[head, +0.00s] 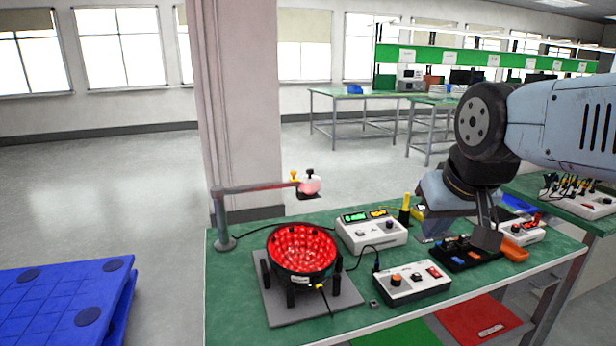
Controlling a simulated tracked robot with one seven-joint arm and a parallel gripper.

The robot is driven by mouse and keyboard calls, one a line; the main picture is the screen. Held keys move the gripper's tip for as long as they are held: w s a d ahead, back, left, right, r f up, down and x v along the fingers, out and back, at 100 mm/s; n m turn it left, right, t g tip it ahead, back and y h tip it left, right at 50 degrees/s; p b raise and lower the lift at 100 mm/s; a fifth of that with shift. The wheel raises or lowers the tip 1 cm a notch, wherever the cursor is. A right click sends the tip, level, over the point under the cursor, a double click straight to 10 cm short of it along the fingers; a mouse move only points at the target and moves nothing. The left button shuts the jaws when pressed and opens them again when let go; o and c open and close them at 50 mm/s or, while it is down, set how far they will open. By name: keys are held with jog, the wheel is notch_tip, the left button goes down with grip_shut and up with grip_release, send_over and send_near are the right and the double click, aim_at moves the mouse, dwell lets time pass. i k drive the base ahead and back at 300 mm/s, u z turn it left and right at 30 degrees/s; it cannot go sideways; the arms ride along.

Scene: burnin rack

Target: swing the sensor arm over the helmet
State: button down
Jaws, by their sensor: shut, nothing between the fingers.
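The helmet (302,250) is a black bowl filled with glowing red lights, open side up, on a grey base plate (338,299) at the table's left. The sensor arm (255,188) is a grey bar on an upright post at the table's back left corner. It points right, behind the helmet, and ends in a pinkish-white sensor head (310,187) with black and yellow knobs. The head appears beyond the helmet's far rim, not above the bowl. My gripper (487,243) is shut and empty at the right, pointing down over a black tray, well apart from the sensor arm.
A white meter box (370,232) with green displays and a control box (413,285) with a red switch stand between the helmet and my gripper. The black tray (464,255) holds small parts. A pillar (240,110) rises behind the table. A blue pallet (50,300) lies left.

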aim_at(309, 184)
jog(key=u, duration=0.15)
jog(key=i, duration=0.9)
jog(key=z, duration=0.1)
